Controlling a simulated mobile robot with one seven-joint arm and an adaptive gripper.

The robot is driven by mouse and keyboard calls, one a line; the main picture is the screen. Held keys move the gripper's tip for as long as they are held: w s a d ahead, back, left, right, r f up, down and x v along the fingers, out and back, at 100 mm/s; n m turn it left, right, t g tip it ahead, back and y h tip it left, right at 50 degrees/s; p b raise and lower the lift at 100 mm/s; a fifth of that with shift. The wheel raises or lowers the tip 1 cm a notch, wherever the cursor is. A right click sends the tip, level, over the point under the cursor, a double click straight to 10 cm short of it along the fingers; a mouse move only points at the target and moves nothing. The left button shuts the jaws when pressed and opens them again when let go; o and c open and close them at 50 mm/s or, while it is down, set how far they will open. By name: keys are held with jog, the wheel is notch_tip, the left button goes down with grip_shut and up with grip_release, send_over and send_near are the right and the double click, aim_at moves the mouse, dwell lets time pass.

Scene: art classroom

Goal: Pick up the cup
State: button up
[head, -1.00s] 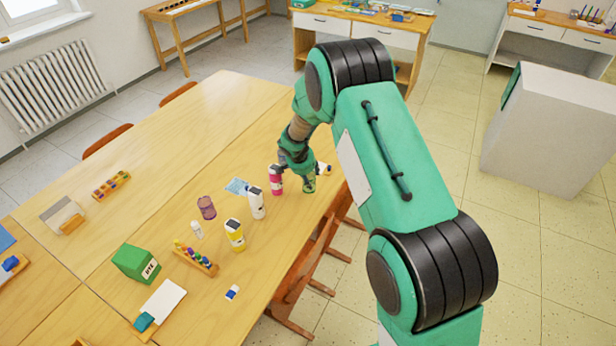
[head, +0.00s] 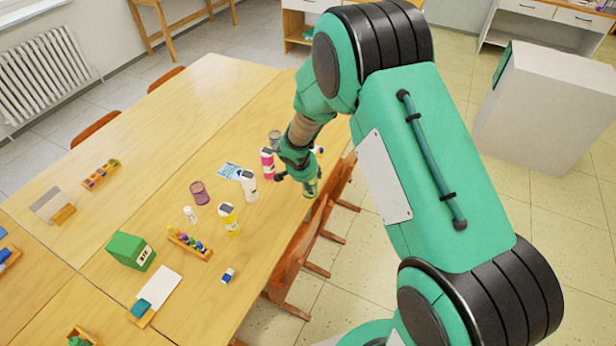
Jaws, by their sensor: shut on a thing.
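My gripper (head: 303,180) is at the table's right edge, seen from behind and partly covered by my arm. It is shut on a small yellow-green, see-through cup (head: 311,189). The cup looks roughly upright, with its upper part between the fingers. I cannot tell how far it is above the table. A purple see-through cup (head: 200,193) stands on the table to the left. Another purplish cup (head: 275,139) stands behind the pink bottle, close to my gripper.
A pink bottle (head: 267,164), a white bottle (head: 249,187) and a yellow bottle (head: 229,220) stand left of my gripper. The table (head: 150,130) is clear at the back left. Wooden chairs (head: 297,262) line its right edge.

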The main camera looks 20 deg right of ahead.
jog(key=shift+s, duration=0.5)
jog(key=shift+r, duration=0.1)
dwell(0.8)
